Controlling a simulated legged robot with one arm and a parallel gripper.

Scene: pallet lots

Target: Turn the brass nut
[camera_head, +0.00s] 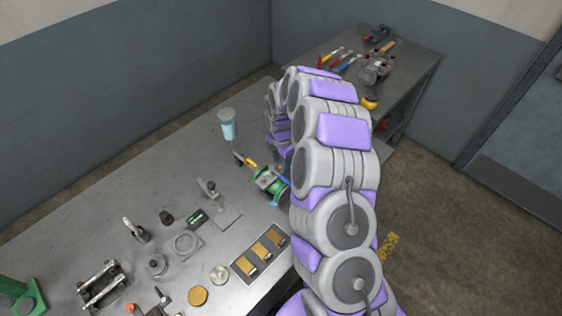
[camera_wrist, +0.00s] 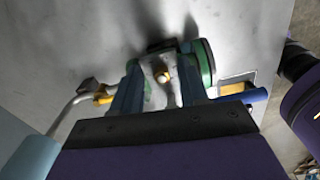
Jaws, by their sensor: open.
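A small brass nut (camera_wrist: 163,76) shows between my gripper's fingers in the wrist view, on a pale metal fitting. My gripper (camera_wrist: 160,62) is open, with one finger on each side of the fitting. I cannot tell whether either finger touches it. A green-and-grey device (camera_head: 268,184) stands on the bench below my gripper in the head view. Its green round part (camera_wrist: 205,62) shows just right of the right finger in the wrist view. My arm hides much of the area around the gripper in the head view, and I cannot make out the nut there.
The grey metal bench (camera_head: 120,195) holds several tools and fixtures. A light-blue cup (camera_head: 228,130) on a bent tube stands left of the device. A tray with brass plates (camera_head: 261,254) lies nearer the front. A second bench (camera_head: 398,70) stands at the back right.

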